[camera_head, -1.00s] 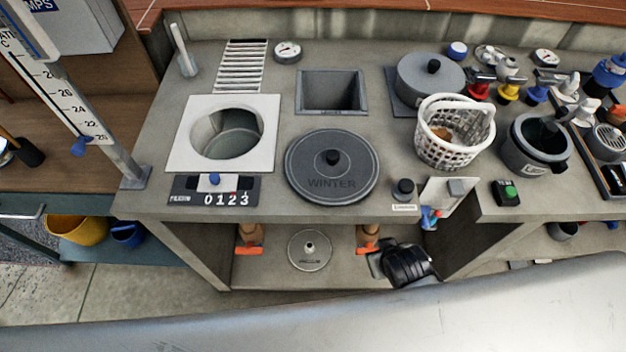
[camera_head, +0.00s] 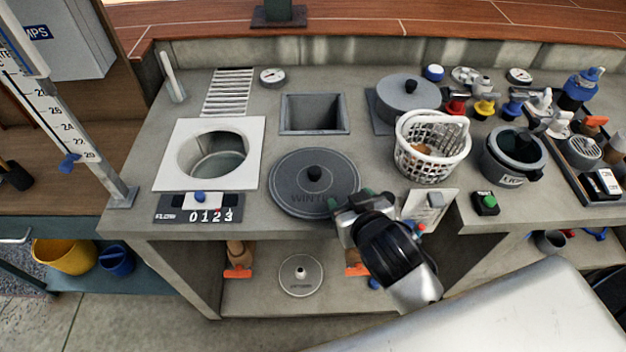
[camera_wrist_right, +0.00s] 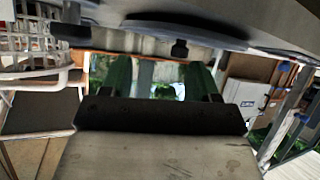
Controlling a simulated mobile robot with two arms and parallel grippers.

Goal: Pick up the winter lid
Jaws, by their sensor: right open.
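The winter lid (camera_head: 300,180) is a round dark grey disc marked "WINTER", lying flat on the counter with a black knob (camera_head: 314,174) at its centre. My right gripper (camera_head: 348,197) is open, with green fingertips, at the lid's front right edge; it hides part of the lettering. It is short of the knob, and I cannot tell whether it touches the lid. In the right wrist view, which looks upside down, the gap between the green fingers (camera_wrist_right: 159,78) is empty. The lid (camera_wrist_right: 187,27) and its knob (camera_wrist_right: 180,48) show beyond them. My left gripper is out of view.
A white basket (camera_head: 432,150) and a grey lidded pot (camera_head: 407,95) stand right of the lid. A square opening (camera_head: 315,114) lies behind it, and a white-framed round opening (camera_head: 250,170) is to its left. A smaller lid (camera_head: 301,275) sits on the shelf below.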

